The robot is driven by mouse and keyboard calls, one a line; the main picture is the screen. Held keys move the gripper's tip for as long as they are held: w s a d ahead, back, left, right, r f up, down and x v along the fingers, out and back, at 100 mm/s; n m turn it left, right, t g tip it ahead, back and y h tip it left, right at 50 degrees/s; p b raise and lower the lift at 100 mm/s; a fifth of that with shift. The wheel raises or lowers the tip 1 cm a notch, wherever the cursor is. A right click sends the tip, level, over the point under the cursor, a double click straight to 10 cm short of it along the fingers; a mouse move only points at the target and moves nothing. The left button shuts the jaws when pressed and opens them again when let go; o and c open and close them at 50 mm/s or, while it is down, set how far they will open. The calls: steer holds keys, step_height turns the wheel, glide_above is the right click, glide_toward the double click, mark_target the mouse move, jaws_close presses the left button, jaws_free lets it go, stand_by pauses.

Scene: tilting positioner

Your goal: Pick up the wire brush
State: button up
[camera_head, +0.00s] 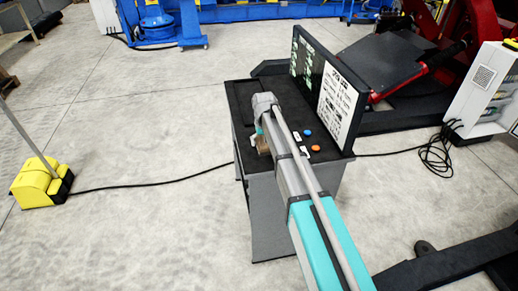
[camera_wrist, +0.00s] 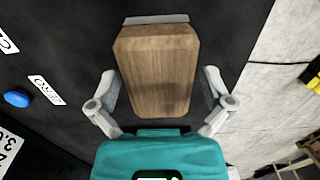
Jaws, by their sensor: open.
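The wire brush (camera_wrist: 158,70) shows in the wrist view as a brown wooden block, with a pale grey strip at its far end. It lies on the dark top of the cabinet (camera_wrist: 60,50). My gripper (camera_wrist: 159,78) is open, with one grey finger on each side of the wood. Whether the fingers touch it I cannot tell. In the head view a small brown part of the brush (camera_head: 263,146) shows beside my arm. There the arm hides most of the brush and the fingers.
A blue button (camera_head: 307,132) and an orange button (camera_head: 315,148) sit on the cabinet top, right of my arm. An upright panel with printed text (camera_head: 338,100) stands along its right edge. A yellow block (camera_head: 40,182) trails a black cable over the otherwise open floor on the left.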

steer(key=shift+f, duration=0.15)
stand_by(0.5)
steer(key=c, duration=1)
